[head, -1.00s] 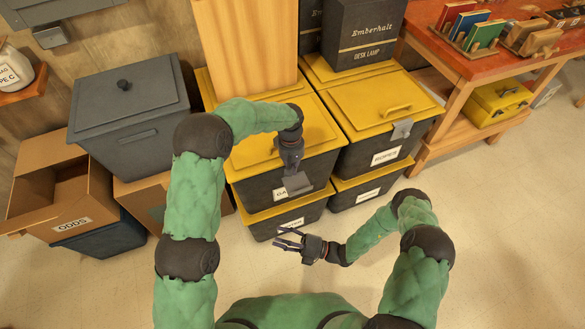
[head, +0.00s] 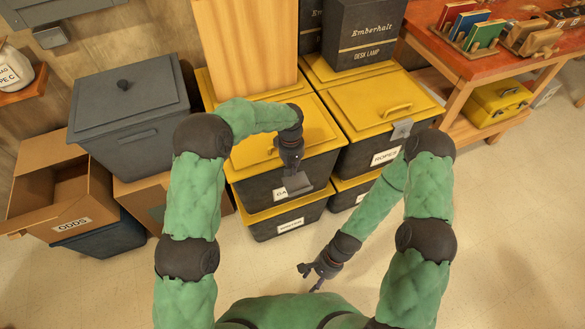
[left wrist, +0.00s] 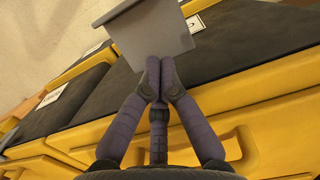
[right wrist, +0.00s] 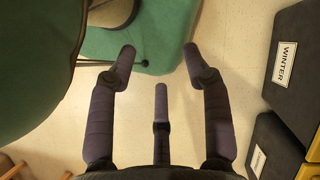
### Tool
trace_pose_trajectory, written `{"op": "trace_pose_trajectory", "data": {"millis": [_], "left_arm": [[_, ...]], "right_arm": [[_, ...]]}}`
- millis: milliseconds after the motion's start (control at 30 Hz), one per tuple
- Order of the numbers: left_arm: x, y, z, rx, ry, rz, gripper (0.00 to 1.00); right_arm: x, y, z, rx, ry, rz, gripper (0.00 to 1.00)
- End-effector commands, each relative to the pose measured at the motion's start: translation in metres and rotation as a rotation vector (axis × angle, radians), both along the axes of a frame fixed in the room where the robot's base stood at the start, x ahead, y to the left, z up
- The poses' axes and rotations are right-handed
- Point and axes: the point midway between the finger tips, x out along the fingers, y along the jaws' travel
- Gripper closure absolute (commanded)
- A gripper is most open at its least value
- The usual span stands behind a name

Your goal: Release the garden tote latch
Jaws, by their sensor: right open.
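The garden tote (head: 243,186) is a dark bin with a yellow lid, its label partly hidden and showing "GA". Its grey latch (head: 298,184) is a flat plate at the front edge, and it also shows in the left wrist view (left wrist: 150,30). My left gripper (head: 291,169) points down at the tote's front. In the left wrist view its fingertips (left wrist: 159,78) are together on the latch's lower edge. My right gripper (head: 308,276) is open and empty, low over the floor near my body. The right wrist view shows its fingers (right wrist: 159,62) spread apart.
The ropes tote (head: 372,160) with its own latch (head: 402,129) stands to the right. A winter tote (head: 280,222) is below the garden tote. A grey bin (head: 130,105) and an open cardboard box (head: 65,190) are at left.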

Motion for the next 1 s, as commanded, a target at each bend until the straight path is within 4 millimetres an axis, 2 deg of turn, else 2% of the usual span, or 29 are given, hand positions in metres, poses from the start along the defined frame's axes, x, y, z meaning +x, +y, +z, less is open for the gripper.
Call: {"op": "trace_pose_trajectory", "data": {"millis": [133,333,600,1000], "left_arm": [[0.000,0.000,0.000,0.000,0.000,0.000,1.00],[0.000,0.000,0.000,0.000,0.000,0.000,1.00],[-0.002,0.000,0.001,0.000,0.000,0.000,1.00],[-0.003,-0.001,0.000,0.000,0.000,0.000,1.00]], "right_arm": [[0.022,-0.007,0.014,0.004,-0.264,0.264,0.50],[0.041,-0.006,0.029,0.006,-0.466,0.461,0.50],[0.046,-0.005,0.043,0.006,-0.510,0.505,0.50],[0.045,-0.006,0.041,0.007,-0.507,0.501,0.50]]}}
